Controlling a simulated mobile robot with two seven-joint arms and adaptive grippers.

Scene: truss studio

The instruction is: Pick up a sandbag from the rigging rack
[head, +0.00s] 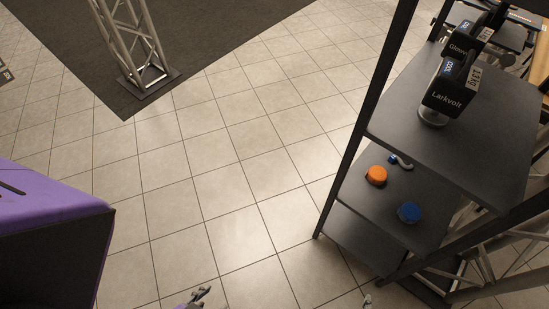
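A black rack (449,137) with several shelves stands at the right. On its middle shelf (355,196) lie a small round orange item (376,175) and a round blue item (409,212), apart from each other. I cannot tell whether either is a sandbag. My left gripper (201,293) shows at the bottom edge, over the floor and well left of the rack. Its opening is unclear. Only a small tip, apparently of my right gripper (367,300), shows at the bottom edge near the rack's foot. Neither gripper touches the rack's items.
Two black lamps marked Larkvolt (450,88) and Glowe (470,40) stand on the top shelf. A small dark hooked item (401,162) lies behind the orange one. A purple-topped box (45,200) is at left. A truss tower (135,45) stands on dark carpet. Tiled floor between is clear.

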